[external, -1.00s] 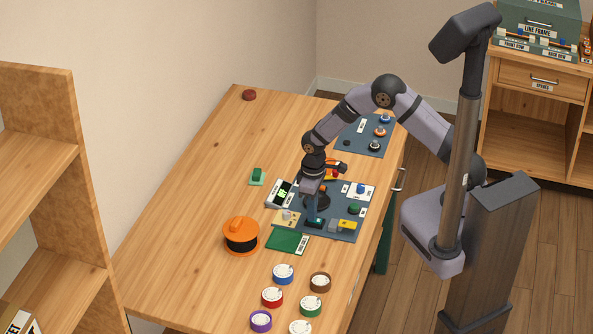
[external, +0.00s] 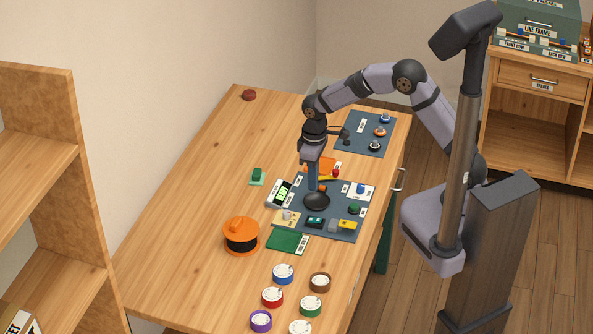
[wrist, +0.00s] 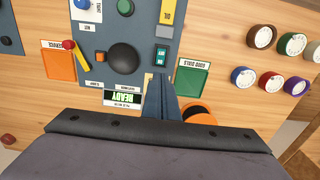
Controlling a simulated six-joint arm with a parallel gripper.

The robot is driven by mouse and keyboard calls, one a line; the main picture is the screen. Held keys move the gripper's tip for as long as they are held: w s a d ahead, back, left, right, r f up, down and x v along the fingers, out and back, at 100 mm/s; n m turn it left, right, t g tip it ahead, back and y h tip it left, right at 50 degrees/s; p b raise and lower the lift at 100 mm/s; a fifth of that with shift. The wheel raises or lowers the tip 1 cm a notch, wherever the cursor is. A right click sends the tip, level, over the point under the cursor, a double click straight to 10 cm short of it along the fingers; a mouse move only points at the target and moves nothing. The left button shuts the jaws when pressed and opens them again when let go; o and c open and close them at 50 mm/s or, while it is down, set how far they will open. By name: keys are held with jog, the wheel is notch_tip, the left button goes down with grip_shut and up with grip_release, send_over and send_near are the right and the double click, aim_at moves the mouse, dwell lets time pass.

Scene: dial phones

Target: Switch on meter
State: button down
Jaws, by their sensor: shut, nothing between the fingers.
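The meter display (external: 282,194) stands at the left edge of the dark mat and is lit green. In the wrist view the display (wrist: 123,97) reads READY, upside down. A small teal rocker switch (external: 315,222) sits in a dark housing at the mat's front; it also shows in the wrist view (wrist: 161,54). My gripper (external: 312,189) is shut and empty, pointing down above the mat beside the black dome (external: 316,202). In the wrist view my shut fingers (wrist: 159,78) reach up between the display and the green tray (wrist: 193,80), apart from the switch.
An orange spool (external: 241,236) and a green tray (external: 287,241) lie near the mat. An orange tray (external: 320,164) and a second mat (external: 352,140) with knobs lie behind. Several coloured dials (external: 283,274) stand in front. The table's left side is mostly clear.

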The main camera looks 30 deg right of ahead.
jog(key=shift+r, duration=1.15)
jog(key=s+d+f+m+g+h, duration=0.1)
jog(key=s+d+f, duration=0.2)
jog(key=s+d, duration=0.2)
jog(key=s+d+f+m, duration=0.1)
jog(key=s+d+f, duration=0.2)
jog(key=s+d, duration=0.25)
jog(key=s+d+r+m, duration=0.1)
jog(key=d+r+m, duration=0.2)
jog(key=d, duration=0.5)
jog(key=s+d+r+m+t+y, duration=0.1)
jog(key=s+d+r+m, duration=0.1)
jog(key=d, duration=0.6)
jog(key=shift+s+d+r+m, duration=0.15)
jog(key=shift+d+r+m, duration=0.25)
jog(key=shift+m, duration=0.6)
jog(key=shift+a+r, duration=0.1)
jog(key=shift+a, duration=0.05)
dwell(0.4)
